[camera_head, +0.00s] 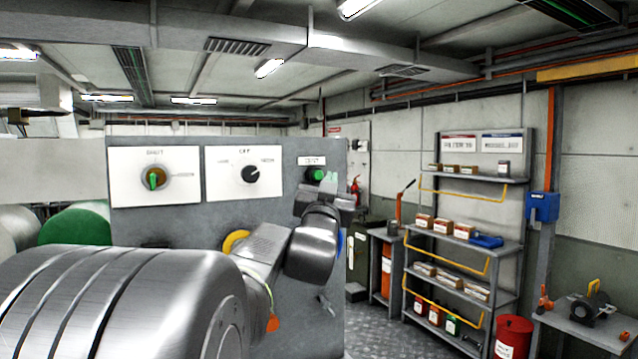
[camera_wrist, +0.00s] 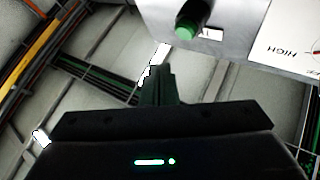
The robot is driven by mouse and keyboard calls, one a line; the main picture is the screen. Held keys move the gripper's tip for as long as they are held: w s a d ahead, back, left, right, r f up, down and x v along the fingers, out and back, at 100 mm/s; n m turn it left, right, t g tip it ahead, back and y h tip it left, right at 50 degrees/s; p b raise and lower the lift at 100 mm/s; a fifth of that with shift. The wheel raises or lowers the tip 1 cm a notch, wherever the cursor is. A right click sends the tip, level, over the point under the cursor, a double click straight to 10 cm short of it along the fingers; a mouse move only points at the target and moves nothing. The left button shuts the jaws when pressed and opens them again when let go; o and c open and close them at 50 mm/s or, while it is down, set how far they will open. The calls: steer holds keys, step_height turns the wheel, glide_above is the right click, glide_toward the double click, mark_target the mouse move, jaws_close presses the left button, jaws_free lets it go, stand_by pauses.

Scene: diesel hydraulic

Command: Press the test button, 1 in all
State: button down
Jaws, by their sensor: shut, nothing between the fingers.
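The test button is a round green knob (camera_head: 316,174) under a small white label (camera_head: 312,160), at the upper right of the grey panel. In the wrist view, the green button (camera_wrist: 187,27) sticks out from the panel at the top, right of centre. My gripper (camera_head: 331,180) is beside the button, slightly right of and below it in the head view. In the wrist view, my gripper's fingers (camera_wrist: 158,70) are together and empty, below and left of the button, with a visible gap. The depth between fingertips and button is hard to tell.
The grey panel (camera_head: 180,225) also carries a selector with a green handle (camera_head: 154,178) and a black knob (camera_head: 250,174) on white plates. A yellow ring (camera_head: 235,241) lies behind my arm. Shelves with boxes (camera_head: 465,245) stand at the right, with open floor before them.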

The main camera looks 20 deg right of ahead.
steer(key=shift+s+d+b, duration=0.1)
steer(key=shift+s+b, duration=0.45)
steer(key=shift+s, duration=0.6)
steer(key=shift+w, duration=0.15)
steer(key=shift+s+d+p, duration=0.15)
steer(key=shift+s+p, duration=0.2)
steer(key=shift+s, duration=1.7)
